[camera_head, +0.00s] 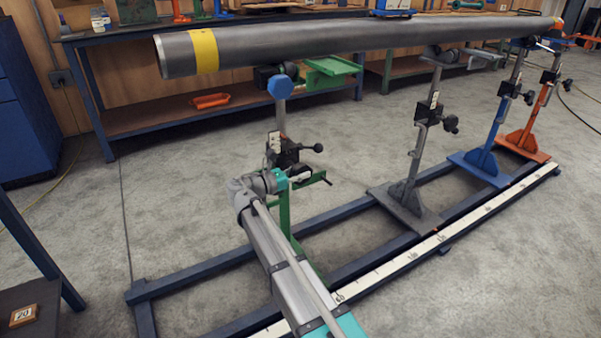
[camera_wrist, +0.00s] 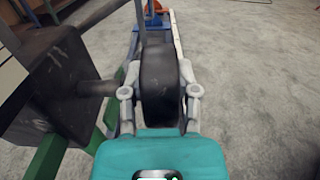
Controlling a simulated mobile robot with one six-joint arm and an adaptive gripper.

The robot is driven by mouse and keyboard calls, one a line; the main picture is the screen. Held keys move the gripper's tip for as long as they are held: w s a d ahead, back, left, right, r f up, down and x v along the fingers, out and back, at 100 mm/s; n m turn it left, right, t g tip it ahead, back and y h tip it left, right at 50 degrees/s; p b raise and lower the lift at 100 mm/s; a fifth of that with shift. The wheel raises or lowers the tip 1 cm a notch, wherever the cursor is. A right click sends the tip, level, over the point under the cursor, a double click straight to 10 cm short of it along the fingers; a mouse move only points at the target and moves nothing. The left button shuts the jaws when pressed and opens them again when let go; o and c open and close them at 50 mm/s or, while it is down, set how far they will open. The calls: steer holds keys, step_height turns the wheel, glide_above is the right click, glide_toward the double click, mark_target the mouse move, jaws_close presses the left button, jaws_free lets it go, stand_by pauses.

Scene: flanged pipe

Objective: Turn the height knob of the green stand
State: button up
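The green stand (camera_head: 285,212) is at the near end of the row, with a grey post, a black clamp block (camera_head: 284,152) and a blue top. Its height knob (camera_wrist: 160,85) is a thick black wheel seen edge-on in the wrist view. My gripper (camera_wrist: 160,82) has one finger on each side of the knob, and both fingers appear to press on its sides. In the head view my gripper (camera_head: 301,174) is at the clamp block's near side, and the knob is largely hidden by it. A black lever with a ball end (camera_head: 317,148) sticks out right of the block.
A long grey pipe (camera_head: 330,40) with a yellow band runs above the stands. Grey (camera_head: 408,190), blue (camera_head: 485,160) and orange (camera_head: 530,138) stands stand farther along the blue rail frame (camera_head: 205,270).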

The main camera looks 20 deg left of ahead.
jaws_close()
steer(key=shift+r+g+y+p, duration=0.2)
steer(key=shift+g+y+p, duration=0.1)
steer(key=shift+p, duration=0.6)
steer(key=g+y+p, duration=0.1)
steer(key=p, duration=0.2)
steer(key=shift+w+r+g+p, duration=0.1)
steer(key=shift+r+g+p, duration=0.05)
steer(key=shift+g+p, duration=0.25)
steer(key=g+y+p, duration=0.3)
steer(key=p, duration=0.4)
steer(key=shift+w+g+y, duration=0.1)
steer(key=shift+g+y, duration=0.3)
steer(key=g+y+p, duration=0.1)
steer(key=p, duration=0.1)
steer(key=g+y+p, duration=0.1)
steer(key=g+p, duration=0.1)
steer(key=shift+w+d+f+y, duration=0.1)
steer(key=shift+d+f+y, duration=0.05)
steer(key=shift+f+y, duration=0.25)
steer(key=shift+f+g+y+p, duration=0.15)
steer(key=shift+g+y+p, duration=0.2)
steer(key=shift+g+y, duration=0.55)
steer(key=shift+f+g+y+p, duration=0.1)
steer(key=shift+g+y+p, duration=0.2)
steer(key=shift+g+y, duration=0.55)
steer(key=shift+g+h, duration=0.25)
steer(key=shift+g, duration=0.1)
